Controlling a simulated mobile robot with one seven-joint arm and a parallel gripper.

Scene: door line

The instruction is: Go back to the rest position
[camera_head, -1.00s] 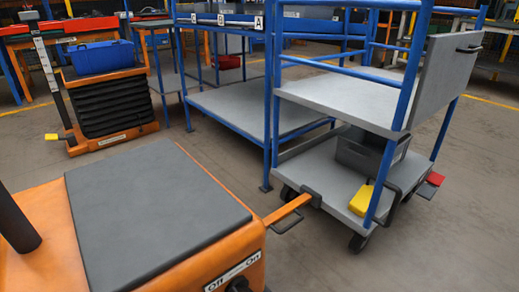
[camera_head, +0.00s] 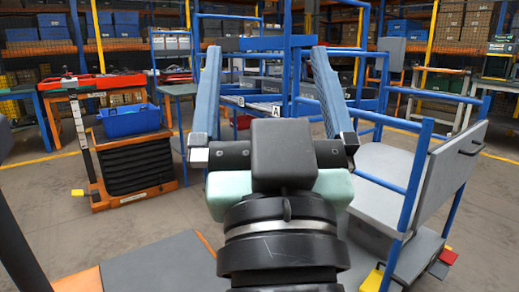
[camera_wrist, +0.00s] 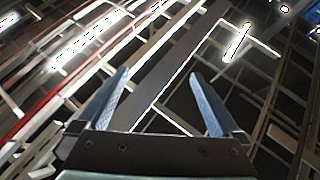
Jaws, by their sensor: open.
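My gripper (camera_head: 266,65) is raised in the middle of the head view, its two blue fingers pointing up and spread wide apart. It is open, with nothing between the fingers. In the wrist view the gripper (camera_wrist: 160,88) also shows open and empty, against the ceiling beams and bright lamps. My arm hides part of the blue-framed rack and part of the cart behind it.
A grey cart with blue rails (camera_head: 393,170) stands at the right. A blue bin (camera_head: 130,121) sits on an orange lift table with black bellows (camera_head: 137,167) at the left. Shelving with boxes (camera_head: 465,50) lines the back. Bare floor (camera_head: 52,200) lies at the left.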

